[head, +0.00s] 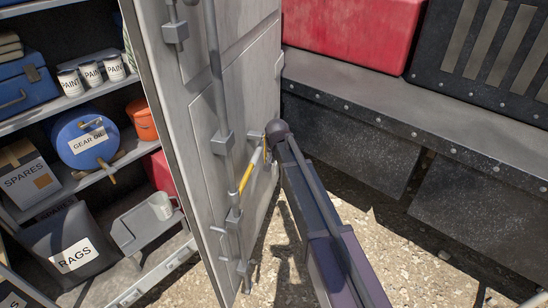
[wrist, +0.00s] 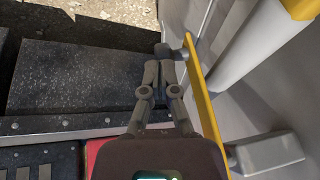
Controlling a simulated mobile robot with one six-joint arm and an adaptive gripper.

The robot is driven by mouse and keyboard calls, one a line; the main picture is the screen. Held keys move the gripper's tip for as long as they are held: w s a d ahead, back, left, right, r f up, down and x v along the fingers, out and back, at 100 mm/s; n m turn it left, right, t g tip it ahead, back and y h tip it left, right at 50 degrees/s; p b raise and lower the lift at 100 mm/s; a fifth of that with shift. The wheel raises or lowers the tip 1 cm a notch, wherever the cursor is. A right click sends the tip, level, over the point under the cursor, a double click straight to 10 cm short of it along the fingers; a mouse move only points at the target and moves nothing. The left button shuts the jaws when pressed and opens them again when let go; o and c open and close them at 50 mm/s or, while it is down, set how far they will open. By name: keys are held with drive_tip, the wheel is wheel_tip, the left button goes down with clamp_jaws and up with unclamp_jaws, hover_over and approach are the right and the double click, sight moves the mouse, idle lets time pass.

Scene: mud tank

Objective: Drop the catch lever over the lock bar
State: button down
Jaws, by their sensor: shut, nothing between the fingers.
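The open grey door carries a vertical lock bar (head: 220,90) with brackets. A yellow lever (head: 250,172) slants up from a bracket low on the bar. In the wrist view a yellow lever (wrist: 204,92) runs along the right side of my gripper (wrist: 160,70), beside a pale round bar (wrist: 245,45). My gripper is shut and empty, its fingers close to the lever's left side; I cannot tell whether they touch. Small grey parts show at the fingertips. In the head view my arm hides most of the gripper. Which piece is the catch lever is not clear.
Shelves behind the door's left side hold paint cans (head: 91,72), a blue gear oil drum (head: 85,138) and a rags bin (head: 70,247). A grey ledge (head: 400,105) with a red box (head: 350,30) stands right. Gravel ground lies between.

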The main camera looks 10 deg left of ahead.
drive_tip(key=shift+r+p, duration=0.8)
idle(0.4)
drive_tip(key=p+v, duration=1.2)
drive_tip(key=v, duration=0.2)
drive_tip(key=shift+s+f, duration=0.2)
drive_tip(key=shift+s, duration=0.1)
drive_tip(key=shift+f, duration=0.1)
idle(0.7)
